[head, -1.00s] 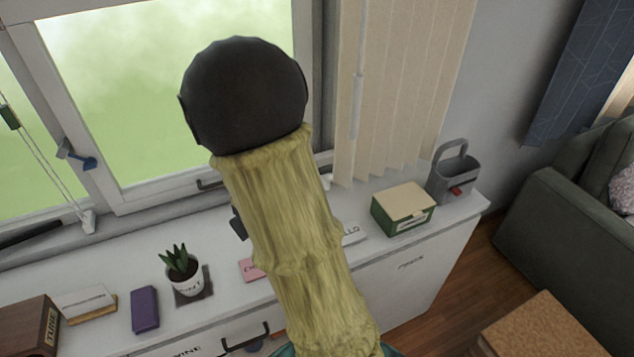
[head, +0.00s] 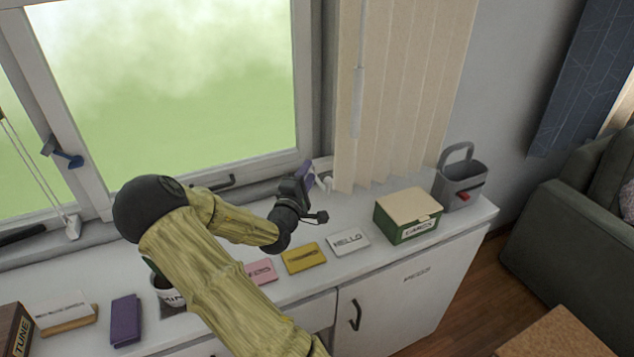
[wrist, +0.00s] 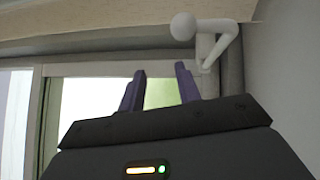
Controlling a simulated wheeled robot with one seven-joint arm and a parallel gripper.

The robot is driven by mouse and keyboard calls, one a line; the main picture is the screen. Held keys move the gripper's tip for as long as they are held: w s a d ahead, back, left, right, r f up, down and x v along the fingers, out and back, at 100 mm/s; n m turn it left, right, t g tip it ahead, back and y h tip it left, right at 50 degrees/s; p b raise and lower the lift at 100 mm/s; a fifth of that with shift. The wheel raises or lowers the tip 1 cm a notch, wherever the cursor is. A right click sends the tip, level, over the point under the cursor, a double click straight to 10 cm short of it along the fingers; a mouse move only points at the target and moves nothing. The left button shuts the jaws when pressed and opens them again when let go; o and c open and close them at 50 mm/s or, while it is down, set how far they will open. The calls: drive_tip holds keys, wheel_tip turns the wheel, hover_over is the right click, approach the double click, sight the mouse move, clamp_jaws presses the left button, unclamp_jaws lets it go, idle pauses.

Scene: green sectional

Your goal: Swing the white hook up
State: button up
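The white hook (wrist: 222,42) shows at the upper right of the wrist view, a bent white rod with a round knob at its left end. In the head view a small white piece, probably the same hook (head: 326,184), shows at the window frame by the blinds, partly hidden behind my gripper (head: 309,174). In the wrist view my gripper (wrist: 160,74) has its two purple fingers apart with nothing between them. The hook lies beyond the fingertips, up and to the right, and appears clear of them.
Beige vertical blinds (head: 395,90) hang beside the hook. Below, on the white cabinet (head: 455,225), stand a green box (head: 405,218), a grey caddy (head: 462,182), small cards and a potted plant.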

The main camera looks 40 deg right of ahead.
approach(317, 178)
drive_tip(key=shift+x, duration=1.25)
drive_tip(key=x, duration=0.2)
drive_tip(key=p+x, duration=0.1)
drive_tip(key=x, duration=0.1)
drive_tip(key=p+x, duration=0.1)
drive_tip(key=x, duration=0.1)
drive_tip(key=shift+w+d+f, duration=0.15)
drive_tip(key=shift+d+f, duration=0.1)
drive_tip(key=shift+w+d, duration=0.3)
drive_tip(key=shift+d, duration=0.1)
drive_tip(key=shift+c, duration=0.2)
clamp_jaws()
